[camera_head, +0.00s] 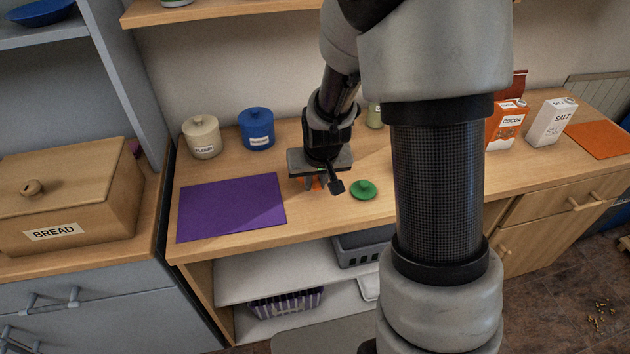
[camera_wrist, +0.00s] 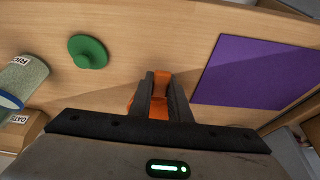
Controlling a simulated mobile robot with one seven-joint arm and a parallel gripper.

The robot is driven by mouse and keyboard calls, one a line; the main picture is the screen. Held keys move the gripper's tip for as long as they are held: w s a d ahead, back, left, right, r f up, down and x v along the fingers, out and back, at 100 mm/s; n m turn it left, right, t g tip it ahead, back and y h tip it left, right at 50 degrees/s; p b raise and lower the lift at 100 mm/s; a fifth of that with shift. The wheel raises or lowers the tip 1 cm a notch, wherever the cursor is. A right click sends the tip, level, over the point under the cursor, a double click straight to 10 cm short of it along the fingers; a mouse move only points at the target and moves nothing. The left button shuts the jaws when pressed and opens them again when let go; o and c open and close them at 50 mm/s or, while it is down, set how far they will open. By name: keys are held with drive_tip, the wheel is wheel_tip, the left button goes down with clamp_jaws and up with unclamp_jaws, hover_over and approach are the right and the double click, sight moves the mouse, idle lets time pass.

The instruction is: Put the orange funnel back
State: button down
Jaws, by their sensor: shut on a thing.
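The orange funnel (camera_wrist: 160,97) is between the fingers of my gripper (camera_wrist: 160,90) in the wrist view, and the gripper is shut on it. In the head view a small orange part of the funnel (camera_head: 316,184) shows under my gripper (camera_head: 318,180), just over the wooden counter. The fingers and palm hide much of the funnel. I cannot tell whether it touches the counter. My gripper is between the purple mat (camera_head: 232,207) and a green knobbed lid (camera_head: 363,189); both also show in the wrist view.
A flour jar (camera_head: 202,138) and a blue jar (camera_head: 257,130) stand behind the purple mat. A cocoa box (camera_head: 506,127), a salt carton (camera_head: 551,122) and an orange mat (camera_head: 600,140) are at the right. A bread box (camera_head: 66,200) stands at the left. Shelves lie below the counter.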

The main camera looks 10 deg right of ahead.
drive_tip(key=shift+f+b, duration=0.45)
drive_tip(key=shift+f, duration=0.15)
drive_tip(key=c, duration=1.6)
unclamp_jaws()
drive_tip(key=p+v, duration=0.3)
drive_tip(key=v, duration=1.4)
drive_tip(key=shift+s+r, duration=0.1)
drive_tip(key=shift+r, duration=0.15)
